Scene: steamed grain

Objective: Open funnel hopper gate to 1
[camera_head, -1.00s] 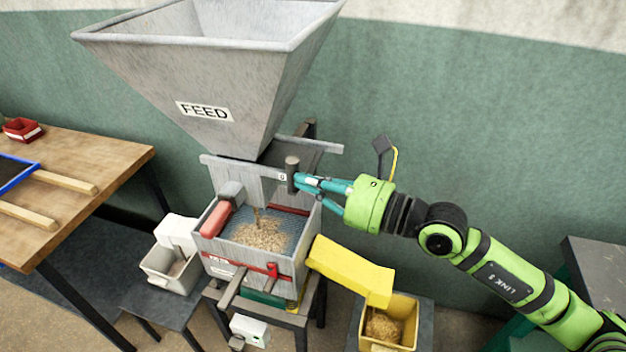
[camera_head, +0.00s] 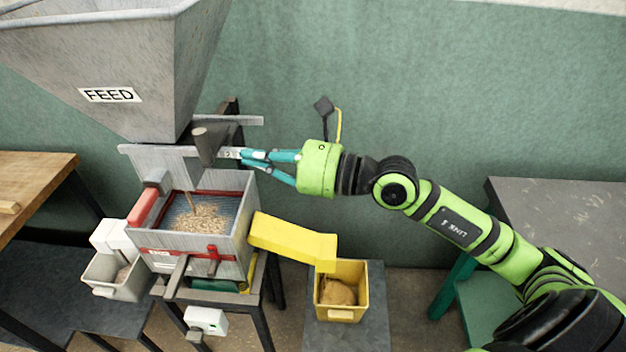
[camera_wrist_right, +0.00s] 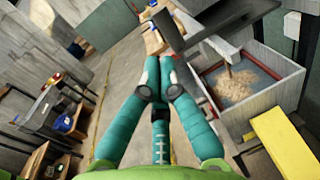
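The grey funnel hopper (camera_head: 150,70), labelled FEED, stands at the upper left above the mill box. Its gate handle, a dark round post (camera_head: 203,147), stands at the slide under the spout; it also shows in the wrist view (camera_wrist_right: 168,28). A thin stream of grain falls onto the sieve (camera_head: 203,215). My right gripper (camera_head: 236,154) is just right of the post, fingertips at or very near it; contact is unclear. In the wrist view its fingers (camera_wrist_right: 160,78) are drawn together with nothing visible between them. My left gripper is not in view.
A yellow chute (camera_head: 292,241) slopes from the box to a yellow bin (camera_head: 342,290) with grain. A white bin (camera_head: 115,275) stands at left. A wooden table (camera_head: 35,180) is at far left and a grey table (camera_head: 560,215) at right. The green wall is behind.

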